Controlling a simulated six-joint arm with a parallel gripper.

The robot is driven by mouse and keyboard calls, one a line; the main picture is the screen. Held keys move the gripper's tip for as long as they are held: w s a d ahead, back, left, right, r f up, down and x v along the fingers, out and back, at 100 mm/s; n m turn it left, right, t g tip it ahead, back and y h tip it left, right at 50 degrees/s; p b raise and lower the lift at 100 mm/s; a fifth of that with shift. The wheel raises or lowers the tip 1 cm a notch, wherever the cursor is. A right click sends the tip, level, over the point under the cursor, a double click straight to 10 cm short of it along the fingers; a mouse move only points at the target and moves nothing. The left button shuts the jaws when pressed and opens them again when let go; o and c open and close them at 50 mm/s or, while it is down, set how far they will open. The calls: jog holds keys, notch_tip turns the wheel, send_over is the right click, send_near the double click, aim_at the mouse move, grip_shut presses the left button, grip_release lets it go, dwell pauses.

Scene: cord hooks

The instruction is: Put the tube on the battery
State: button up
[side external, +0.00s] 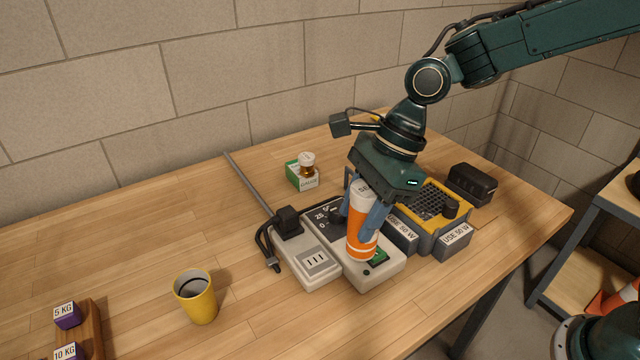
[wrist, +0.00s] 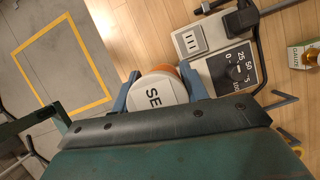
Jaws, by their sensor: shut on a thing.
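The tube (side external: 361,240) is an orange and white cylinder, held upright between the blue fingers of my gripper (side external: 358,222). In the wrist view I look down on the white round end of the tube (wrist: 157,92), marked "SE", with a finger on each side. Its lower end shows in front of the grey dial box; I cannot tell whether it touches the box. A black block (side external: 472,184) at the right back of the table may be the battery; no label on it is readable.
Close around the tube are the grey dial box (side external: 392,276), a socket box (side external: 318,262) with a black plug, and a yellow-grey unit (side external: 429,202) labelled "USE 50 W". A gauze box with a small bottle (side external: 302,174) stands behind. A yellow cup (side external: 196,297) stands left.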

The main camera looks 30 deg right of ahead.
jog(key=w+d+r+m+t, duration=0.1)
jog(key=w+d+m, duration=0.15)
jog(key=d, duration=0.75)
jog(key=w+d+r+m+h, duration=0.15)
jog(key=w+d, duration=0.25)
jog(key=d, duration=0.5)
jog(key=w+d+r+m+t, duration=0.1)
jog(key=w+d+m, duration=0.2)
jog(key=d, duration=0.7)
jog(key=s+d+r+m+t, duration=0.1)
jog(key=s+d+r+m, duration=0.15)
jog(key=d, duration=0.95)
notch_tip(320, 180, down, 9)
jog(key=shift+n, duration=0.35)
jog(key=shift+s+f+h, duration=0.1)
jog(key=shift+f+h, duration=0.15)
jog(key=shift+f, duration=0.1)
jog(key=o, duration=1.1)
jog(key=shift+d, duration=0.1)
jog(key=shift+o, duration=0.2)
